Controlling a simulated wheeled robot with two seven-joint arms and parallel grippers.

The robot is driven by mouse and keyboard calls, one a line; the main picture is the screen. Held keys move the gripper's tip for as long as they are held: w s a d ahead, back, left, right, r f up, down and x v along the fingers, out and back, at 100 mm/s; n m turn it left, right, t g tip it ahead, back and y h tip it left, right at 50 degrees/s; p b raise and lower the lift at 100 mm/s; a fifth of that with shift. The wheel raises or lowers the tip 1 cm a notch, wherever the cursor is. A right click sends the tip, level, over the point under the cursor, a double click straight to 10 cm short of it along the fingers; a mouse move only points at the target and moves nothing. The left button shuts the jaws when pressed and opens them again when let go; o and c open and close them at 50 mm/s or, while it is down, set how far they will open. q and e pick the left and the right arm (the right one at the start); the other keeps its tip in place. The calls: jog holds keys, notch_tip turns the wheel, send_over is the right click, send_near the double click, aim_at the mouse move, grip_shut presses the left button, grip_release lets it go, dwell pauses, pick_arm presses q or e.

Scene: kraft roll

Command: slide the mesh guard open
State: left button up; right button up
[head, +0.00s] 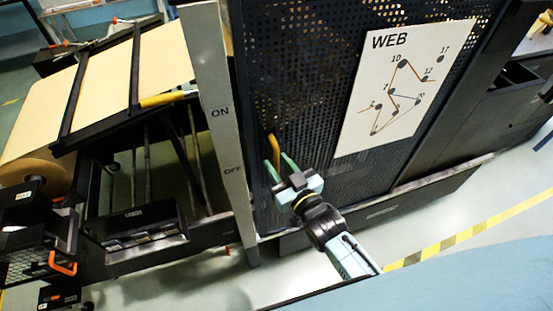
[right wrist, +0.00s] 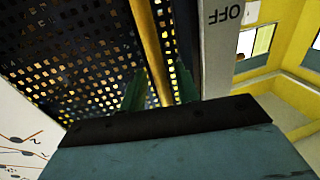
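The mesh guard (head: 300,60) is a dark perforated panel with a white WEB diagram sign (head: 405,88) on it. Its yellow bar handle (head: 273,148) stands upright near the guard's left edge. My right gripper (head: 280,162) is at the handle's lower part, with its green fingers spread. In the right wrist view the handle (right wrist: 150,48) runs down between the two fingertips (right wrist: 160,85), with gaps visible on both sides. The handle's lower end is hidden behind the gripper body. My left gripper is not in view.
A grey post (head: 213,105) marked ON and OFF stands just left of the guard. Further left are a kraft paper roll (head: 35,172) and its paper web (head: 110,75). A low dark ledge (head: 385,212) runs below the guard. Yellow-black tape (head: 470,232) marks the floor.

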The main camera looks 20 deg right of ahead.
jog(key=shift+x, duration=0.8)
jog(key=shift+s, duration=0.1)
grip_shut()
